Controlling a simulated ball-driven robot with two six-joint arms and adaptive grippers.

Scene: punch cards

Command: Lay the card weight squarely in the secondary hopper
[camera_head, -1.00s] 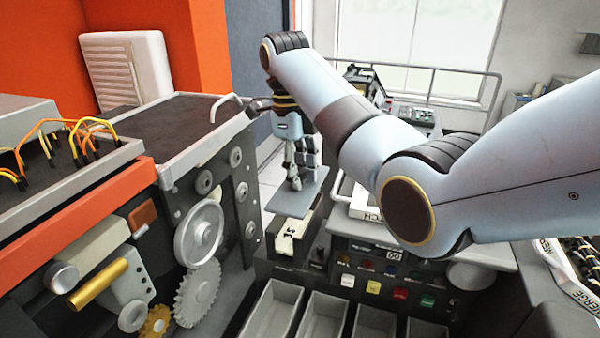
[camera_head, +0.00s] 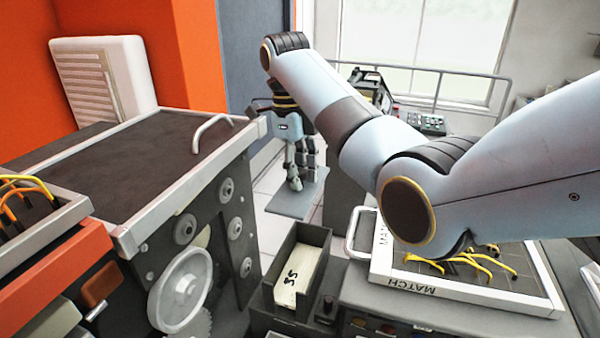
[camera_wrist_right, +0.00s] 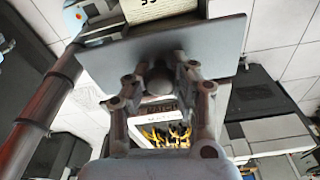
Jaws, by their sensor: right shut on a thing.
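The card weight (camera_head: 290,205) is a flat grey plate with a dark knob, which shows in the right wrist view (camera_wrist_right: 160,82). My right gripper (camera_head: 298,184) points down and is shut on the knob; its fingers also show in the right wrist view (camera_wrist_right: 163,88). The plate hangs in the air, about level. The likely secondary hopper (camera_head: 268,292) is an open dark box with a pale, marked card stack (camera_head: 297,276) inside. In the head view, the plate appears above and beyond the hopper, apart from it. My left gripper is not in view.
A tray marked MATCH (camera_head: 465,298) with yellow cables lies on the counter right of the hopper. A machine with wheels (camera_head: 182,288) and a dark top (camera_head: 120,160) stands left. Floor shows behind the hopper, with a railing (camera_head: 450,72) farther back.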

